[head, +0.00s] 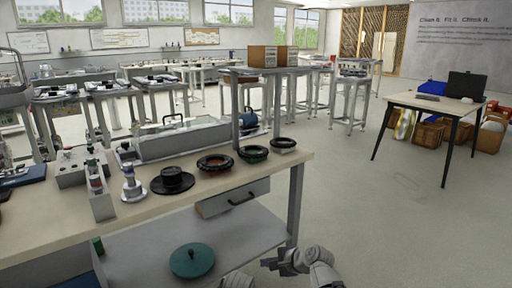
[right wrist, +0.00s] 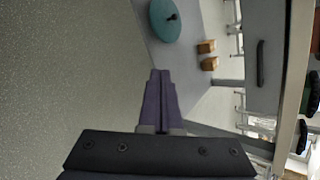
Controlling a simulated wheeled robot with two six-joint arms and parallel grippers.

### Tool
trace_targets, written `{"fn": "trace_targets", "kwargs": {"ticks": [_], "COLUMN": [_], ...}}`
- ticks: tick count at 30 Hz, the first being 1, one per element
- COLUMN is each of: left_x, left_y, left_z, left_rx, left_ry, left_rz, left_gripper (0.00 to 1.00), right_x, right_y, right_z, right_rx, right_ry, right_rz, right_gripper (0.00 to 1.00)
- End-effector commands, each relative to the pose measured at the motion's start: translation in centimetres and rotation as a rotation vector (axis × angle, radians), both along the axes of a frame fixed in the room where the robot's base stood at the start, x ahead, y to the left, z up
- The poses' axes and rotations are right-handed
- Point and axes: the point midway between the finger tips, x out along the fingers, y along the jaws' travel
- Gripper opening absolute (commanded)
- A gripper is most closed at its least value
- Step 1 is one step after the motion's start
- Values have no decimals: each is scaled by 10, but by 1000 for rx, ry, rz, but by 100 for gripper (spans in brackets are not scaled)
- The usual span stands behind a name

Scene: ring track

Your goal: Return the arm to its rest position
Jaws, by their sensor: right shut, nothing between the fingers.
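The floor and the bench's lower shelf lie beyond the fingertips. My left gripper does not show in the head view.
The workbench (head: 130,218) carries several ring-shaped parts, including one with red marks (head: 215,163). A teal disc (head: 192,261) lies on its lower shelf. The drawer handle (right wrist: 260,62) is to the gripper's right in the wrist view. Open floor (head: 390,230) lies right.

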Motion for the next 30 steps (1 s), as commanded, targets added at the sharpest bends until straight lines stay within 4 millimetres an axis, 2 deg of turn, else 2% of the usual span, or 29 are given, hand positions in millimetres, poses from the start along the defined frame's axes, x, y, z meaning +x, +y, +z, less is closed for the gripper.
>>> {"fn": "trace_targets", "kwargs": {"ticks": [1, 6, 12, 18, 21, 30], "left_x": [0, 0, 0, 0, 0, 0], "left_y": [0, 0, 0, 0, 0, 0], "left_z": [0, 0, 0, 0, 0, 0], "left_rx": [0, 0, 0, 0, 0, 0], "left_ry": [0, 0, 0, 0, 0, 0], "left_rz": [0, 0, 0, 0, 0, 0], "left_gripper": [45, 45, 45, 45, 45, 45], "right_x": [-19, -68, -112, -149, -155, -186], "right_y": [-10, -52, -97, -136, -107, -49], "right_z": [-15, -54, -74, -80, -80, -80], "right_rx": [-147, -555, -828, -987, -993, -1032], "right_ry": [-21, -43, -2, 71, 61, 58], "right_rz": [115, 508, 869, 1178, 1242, 1430], "right_gripper": [0, 0, 0, 0, 0, 0]}}
